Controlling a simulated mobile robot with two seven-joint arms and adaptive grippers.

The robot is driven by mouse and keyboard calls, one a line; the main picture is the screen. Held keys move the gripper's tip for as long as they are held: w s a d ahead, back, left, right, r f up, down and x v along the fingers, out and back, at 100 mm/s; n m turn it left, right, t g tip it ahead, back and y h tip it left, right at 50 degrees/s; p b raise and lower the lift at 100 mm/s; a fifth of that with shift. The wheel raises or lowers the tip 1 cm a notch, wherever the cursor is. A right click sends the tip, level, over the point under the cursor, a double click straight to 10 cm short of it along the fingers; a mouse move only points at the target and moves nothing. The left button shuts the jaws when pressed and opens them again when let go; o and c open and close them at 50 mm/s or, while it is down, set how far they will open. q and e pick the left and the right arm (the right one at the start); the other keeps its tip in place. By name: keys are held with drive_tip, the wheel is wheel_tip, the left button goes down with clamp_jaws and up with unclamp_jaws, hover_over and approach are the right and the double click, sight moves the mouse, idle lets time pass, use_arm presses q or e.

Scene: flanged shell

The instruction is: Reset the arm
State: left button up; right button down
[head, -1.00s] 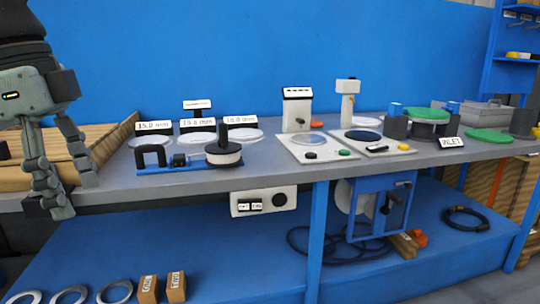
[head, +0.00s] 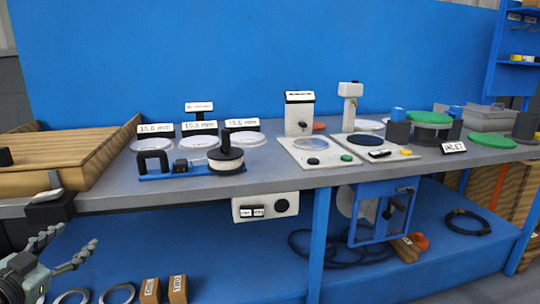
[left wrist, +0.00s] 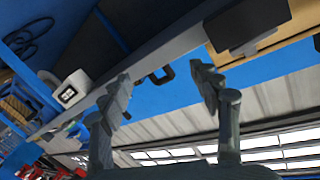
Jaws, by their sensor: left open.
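My left gripper (head: 68,249) is low at the left edge of the head view, in front of the bench and below the worktop edge. Its fingers are spread apart with nothing between them. In the left wrist view the two fingers (left wrist: 165,95) also stand apart and empty, with the bench edge and wall behind them. My right gripper does not show in either view.
The grey worktop (head: 300,177) carries labelled discs, a blue fixture (head: 178,172), two white stations (head: 315,155) and green discs (head: 487,138). A wooden crate (head: 70,160) stands at left. Rings (head: 116,293) and small boxes (head: 177,288) lie on the lower shelf near my gripper.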

use_arm(q)
drive_tip(key=s+f+n+g+y, duration=0.25)
drive_tip(key=s+f, duration=0.25)
drive_tip(key=f, duration=0.5)
drive_tip(key=s+f+n+g+y, duration=0.25)
drive_tip(key=s+f, duration=0.25)
drive_tip(key=f, duration=0.4)
drive_tip(key=s+d+f+m+g+h+p, duration=0.1)
drive_tip(key=s+d+f+g+h, duration=0.1)
drive_tip(key=s+d+f+g, duration=0.6)
drive_tip(key=s+d+f, duration=0.6)
drive_tip(key=s+d, duration=0.1)
drive_tip(key=shift+s+d+f+h, duration=0.3)
drive_tip(key=shift+d+f, duration=0.05)
drive_tip(key=shift+d, duration=0.05)
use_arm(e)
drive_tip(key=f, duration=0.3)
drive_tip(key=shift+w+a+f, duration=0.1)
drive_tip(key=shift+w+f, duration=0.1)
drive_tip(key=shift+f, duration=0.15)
